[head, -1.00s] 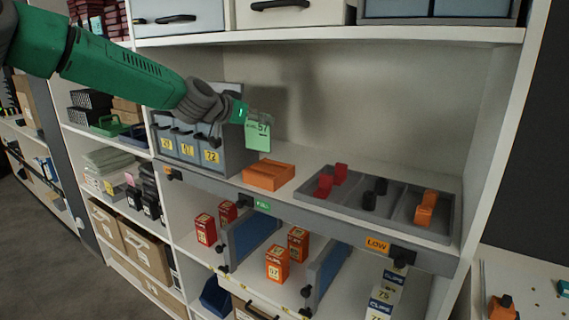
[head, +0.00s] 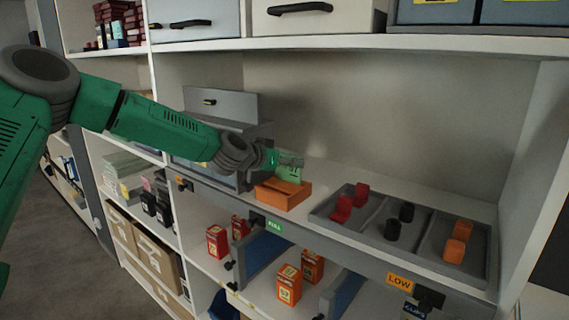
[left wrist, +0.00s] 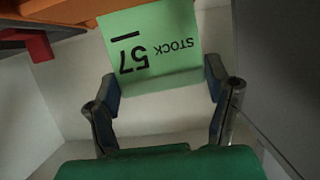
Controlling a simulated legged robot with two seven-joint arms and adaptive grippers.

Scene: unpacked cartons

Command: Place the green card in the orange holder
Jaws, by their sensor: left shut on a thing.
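The green card (head: 288,174), marked "STOCK 57" in the left wrist view (left wrist: 150,48), is held between the fingers of my left gripper (head: 290,160). The gripper also shows in the left wrist view (left wrist: 161,88), its two fingers at the card's sides. The orange holder (head: 284,196) is a low block on the shelf. The card stands just above and behind the holder's top in the head view; I cannot tell whether it touches. The holder's edge shows at the top left of the left wrist view (left wrist: 70,17). My right gripper is not in view.
A grey divided tray (head: 372,232) with red, black and orange pieces lies right of the holder. A grey drawer unit (head: 222,103) stands left, partly behind my arm. The shelf above (head: 400,43) limits height; the back wall behind the holder is clear.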

